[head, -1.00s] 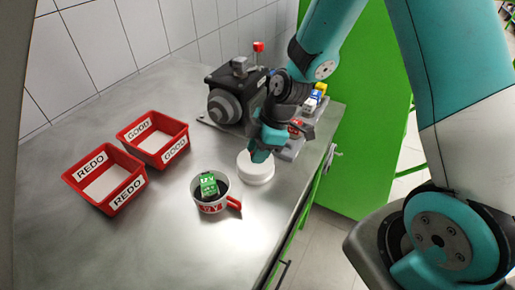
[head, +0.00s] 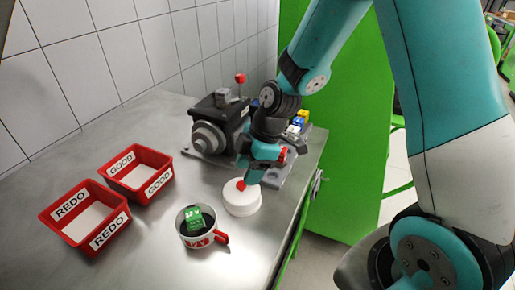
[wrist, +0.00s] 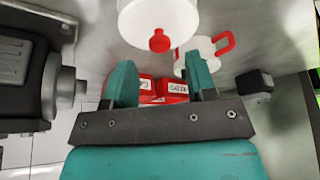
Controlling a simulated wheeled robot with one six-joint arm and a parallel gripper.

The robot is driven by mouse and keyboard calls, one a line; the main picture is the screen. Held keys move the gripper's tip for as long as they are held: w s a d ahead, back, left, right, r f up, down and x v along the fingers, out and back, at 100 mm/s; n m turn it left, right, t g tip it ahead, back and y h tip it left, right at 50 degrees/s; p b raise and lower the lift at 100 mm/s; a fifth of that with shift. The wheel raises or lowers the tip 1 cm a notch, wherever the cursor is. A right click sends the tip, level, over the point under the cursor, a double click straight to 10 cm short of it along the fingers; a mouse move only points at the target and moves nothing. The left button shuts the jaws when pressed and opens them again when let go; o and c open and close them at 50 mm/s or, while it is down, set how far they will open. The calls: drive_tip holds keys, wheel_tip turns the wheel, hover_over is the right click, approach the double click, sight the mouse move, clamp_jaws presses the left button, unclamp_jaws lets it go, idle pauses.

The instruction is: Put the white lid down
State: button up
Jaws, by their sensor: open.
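The white lid (head: 243,203) is a thick round disc with a red knob on top. It rests flat on the metal bench, right of the red and white mug (head: 203,238). In the wrist view the lid (wrist: 150,18) is at the top, partly cut off by the frame edge, its red knob pointing toward my gripper. My gripper (head: 250,179) is just above the lid, at its far right side. In the wrist view my gripper (wrist: 160,65) has its two teal fingers apart, with nothing held; the knob appears just beyond the fingertips.
A green block (head: 194,219) sits in the mug. Two red bins, REDO (head: 84,217) and GOOD (head: 137,174), stand at the left. A dark pump (head: 216,125) is behind my gripper, with small coloured parts beside it. The bench's front middle is clear.

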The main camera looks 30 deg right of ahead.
drive_tip(key=w+v, duration=0.1)
drive_tip(key=v, duration=0.7)
drive_tip(key=s+a+r+m, duration=0.3)
drive_tip(key=s+a+m, duration=0.1)
drive_tip(key=s, duration=0.5)
drive_tip(key=s+a+r+m, duration=0.4)
drive_tip(key=s+a+m, duration=0.1)
drive_tip(key=s, duration=0.5)
drive_tip(key=shift+a+r+g+b, duration=0.25)
drive_tip(key=shift+r+g+b, duration=0.1)
drive_tip(key=shift+g, duration=0.05)
